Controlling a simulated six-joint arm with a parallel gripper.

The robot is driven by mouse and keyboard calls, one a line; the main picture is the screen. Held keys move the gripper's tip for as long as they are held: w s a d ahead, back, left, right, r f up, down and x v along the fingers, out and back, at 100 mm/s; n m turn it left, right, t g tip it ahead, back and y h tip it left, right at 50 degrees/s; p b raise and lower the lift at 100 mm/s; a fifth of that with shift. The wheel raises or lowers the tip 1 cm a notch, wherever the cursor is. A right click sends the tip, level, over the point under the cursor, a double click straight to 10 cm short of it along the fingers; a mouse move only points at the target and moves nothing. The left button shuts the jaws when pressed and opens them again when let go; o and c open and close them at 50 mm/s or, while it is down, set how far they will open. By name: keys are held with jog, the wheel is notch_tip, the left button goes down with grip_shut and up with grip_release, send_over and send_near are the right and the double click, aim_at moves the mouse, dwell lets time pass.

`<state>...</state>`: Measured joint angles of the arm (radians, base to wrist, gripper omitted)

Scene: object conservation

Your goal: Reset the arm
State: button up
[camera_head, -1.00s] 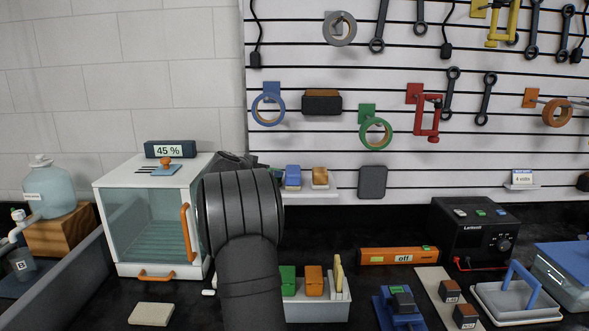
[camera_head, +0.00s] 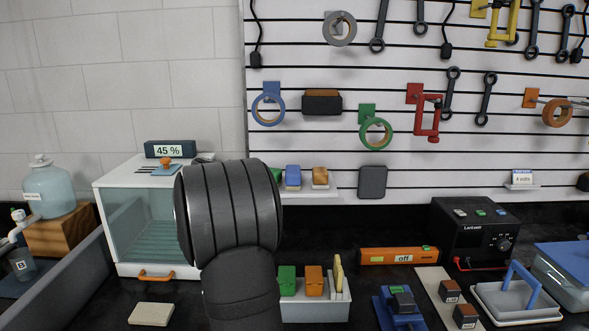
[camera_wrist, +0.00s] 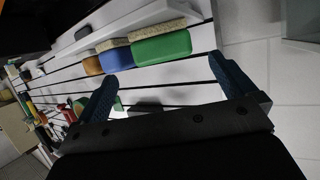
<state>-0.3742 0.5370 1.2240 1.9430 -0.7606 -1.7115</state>
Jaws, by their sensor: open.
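My gripper shows in the wrist view (camera_wrist: 165,85), with its two blue-padded fingers spread wide and nothing between them. It faces the slatted wall and a white shelf (camera_wrist: 150,14) with green, blue and brown-orange blocks on it. In the head view my dark arm stands in front of the glass-fronted cabinet (camera_head: 138,222) and hides its right side. The gripper itself is hidden behind the arm there.
A grey bin (camera_head: 318,310) with coloured blocks stands right of my arm. An orange level (camera_head: 398,255), a black power supply (camera_head: 475,237) and a white tray (camera_head: 510,303) are further right. A pale block (camera_head: 151,314) lies at the front left. Tools hang on the wall.

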jog(key=x, duration=0.8)
jog(key=shift+w+d+f, duration=0.1)
jog(key=shift+w, duration=0.25)
notch_tip(320, 180, up, 10)
jog(key=s+a+f+n+y, duration=0.1)
jog(key=s+a+f, duration=0.6)
jog(key=s, duration=0.4)
jog(key=s+a+f+n+y, duration=0.15)
jog(key=s+a+f, duration=0.25)
jog(key=s+f, duration=0.6)
jog(key=s+f+n+y, duration=0.2)
jog(key=s+f, duration=0.2)
jog(key=s, duration=0.5)
jog(key=s+f+n+y, duration=0.2)
jog(key=s+f+y, duration=0.1)
jog(key=s, duration=0.7)
jog(key=s+f+n+y, duration=0.2)
jog(key=s+f, duration=0.3)
jog(key=s, duration=0.4)
jog(key=shift+s+d+f+y, duration=0.15)
jog(key=shift+s+d+y, duration=0.05)
jog(key=shift+s+y, duration=0.15)
jog(key=shift+n, duration=0.25)
